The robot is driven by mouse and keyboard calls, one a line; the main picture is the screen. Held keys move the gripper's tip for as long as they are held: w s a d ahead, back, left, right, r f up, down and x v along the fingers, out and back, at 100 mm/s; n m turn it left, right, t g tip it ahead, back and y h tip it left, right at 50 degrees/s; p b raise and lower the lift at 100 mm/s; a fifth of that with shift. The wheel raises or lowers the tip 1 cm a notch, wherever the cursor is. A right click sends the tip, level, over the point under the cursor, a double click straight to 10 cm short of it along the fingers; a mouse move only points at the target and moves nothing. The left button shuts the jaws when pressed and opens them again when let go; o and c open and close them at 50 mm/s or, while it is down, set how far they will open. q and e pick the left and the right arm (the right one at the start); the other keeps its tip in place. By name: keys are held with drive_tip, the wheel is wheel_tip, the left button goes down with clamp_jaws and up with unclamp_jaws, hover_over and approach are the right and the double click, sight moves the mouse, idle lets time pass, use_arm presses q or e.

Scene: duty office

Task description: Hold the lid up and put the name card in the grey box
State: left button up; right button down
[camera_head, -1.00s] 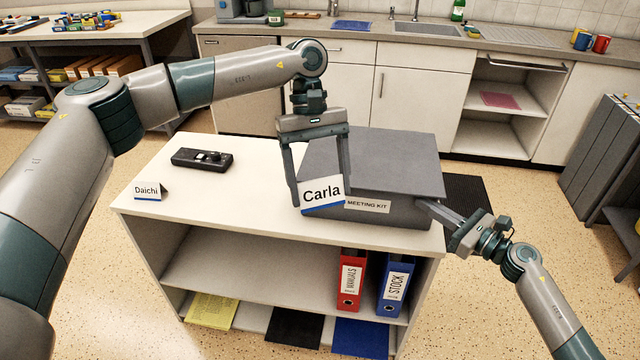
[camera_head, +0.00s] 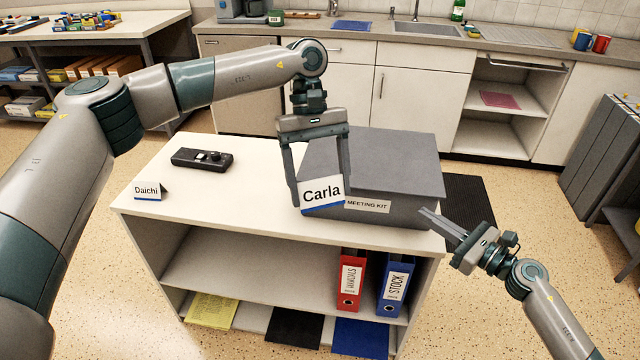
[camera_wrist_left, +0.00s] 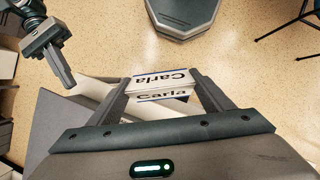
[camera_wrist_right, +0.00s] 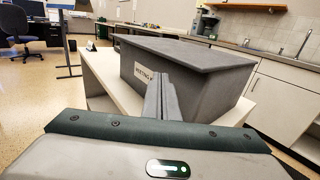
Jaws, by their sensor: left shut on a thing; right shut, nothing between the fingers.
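The grey box (camera_head: 395,214) with a "MEETING KIT" label stands on the right of the white cabinet top. Its grey lid (camera_head: 385,162) looks closed in the head and right wrist views. My left gripper (camera_head: 322,198) is shut on the "Carla" name card (camera_head: 322,195), held in front of the box's left front corner. The card also shows between the fingers in the left wrist view (camera_wrist_left: 162,82).
A "Daichi" name card (camera_head: 147,191) and a black device (camera_head: 202,159) are on the left of the cabinet top (camera_head: 245,190). Red (camera_head: 350,281) and blue (camera_head: 395,285) binders stand on the shelf below. The cabinet's right edge lies close to the box.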

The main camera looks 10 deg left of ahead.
drive_tip(key=s, duration=0.4)
drive_tip(key=shift+s, duration=0.4)
idle(0.4)
